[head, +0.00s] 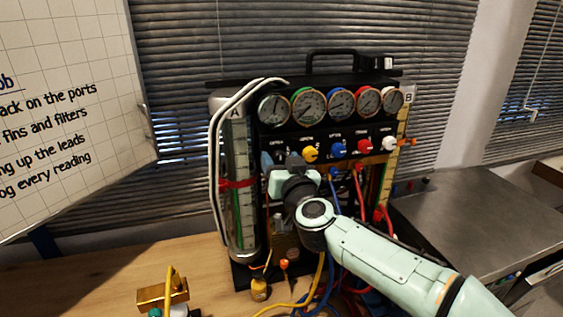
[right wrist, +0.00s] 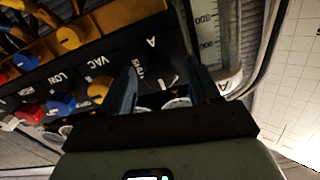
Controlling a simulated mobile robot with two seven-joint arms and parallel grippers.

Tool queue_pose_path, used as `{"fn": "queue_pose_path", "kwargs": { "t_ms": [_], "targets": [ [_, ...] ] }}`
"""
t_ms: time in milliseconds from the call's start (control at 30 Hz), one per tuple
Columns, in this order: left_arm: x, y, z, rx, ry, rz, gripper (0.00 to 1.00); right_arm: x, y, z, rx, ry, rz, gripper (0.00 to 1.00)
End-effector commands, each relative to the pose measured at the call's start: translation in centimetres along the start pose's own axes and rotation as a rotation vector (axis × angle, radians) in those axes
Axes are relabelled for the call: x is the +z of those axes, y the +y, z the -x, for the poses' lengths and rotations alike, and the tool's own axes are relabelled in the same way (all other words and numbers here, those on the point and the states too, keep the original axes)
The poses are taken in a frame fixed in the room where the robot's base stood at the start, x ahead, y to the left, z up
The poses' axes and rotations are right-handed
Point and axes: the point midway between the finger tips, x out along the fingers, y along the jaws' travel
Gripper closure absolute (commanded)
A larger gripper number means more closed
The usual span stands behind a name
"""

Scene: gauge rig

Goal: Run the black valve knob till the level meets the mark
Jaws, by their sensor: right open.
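The gauge rig stands upright on the bench with a row of coloured knobs under its dials. My right gripper (head: 281,160) is at the left end of that row, fingers toward the panel. In the right wrist view the open fingers (right wrist: 163,88) straddle a dark shape, seemingly the black valve knob (right wrist: 166,76); I cannot tell whether they touch it. My left gripper is not in view.
Yellow (head: 310,153), blue (head: 337,150), red (head: 365,147) and white (head: 389,143) knobs sit to the right of the gripper. Round gauges (head: 308,106) are above. Hoses and cables hang below. A brass piece (head: 162,294) lies on the wooden bench (head: 110,275).

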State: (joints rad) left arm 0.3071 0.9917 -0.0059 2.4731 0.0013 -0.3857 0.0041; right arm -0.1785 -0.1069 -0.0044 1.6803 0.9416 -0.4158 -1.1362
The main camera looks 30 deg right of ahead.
Motion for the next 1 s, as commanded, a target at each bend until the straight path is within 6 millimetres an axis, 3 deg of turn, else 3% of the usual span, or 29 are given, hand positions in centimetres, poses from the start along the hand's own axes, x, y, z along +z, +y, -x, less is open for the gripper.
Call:
{"fn": "queue_pose_path", "kwargs": {
  "t_ms": [233, 400, 733, 1000],
  "targets": [
    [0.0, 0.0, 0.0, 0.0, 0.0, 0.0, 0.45, 0.0, 0.0, -0.07, 0.0, 0.0, 0.0, 0.39],
    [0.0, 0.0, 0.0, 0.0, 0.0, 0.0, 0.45, 0.01, 0.01, -0.05, 0.0, 0.0, 0.0, 0.94],
    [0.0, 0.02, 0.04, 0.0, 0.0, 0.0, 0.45, 0.01, 0.01, -0.04, 0.0, 0.0, -0.029, 0.95],
    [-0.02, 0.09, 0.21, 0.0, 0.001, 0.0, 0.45, 0.01, 0.05, -0.04, 0.0, -0.001, -0.177, 0.95]
  ]
}}
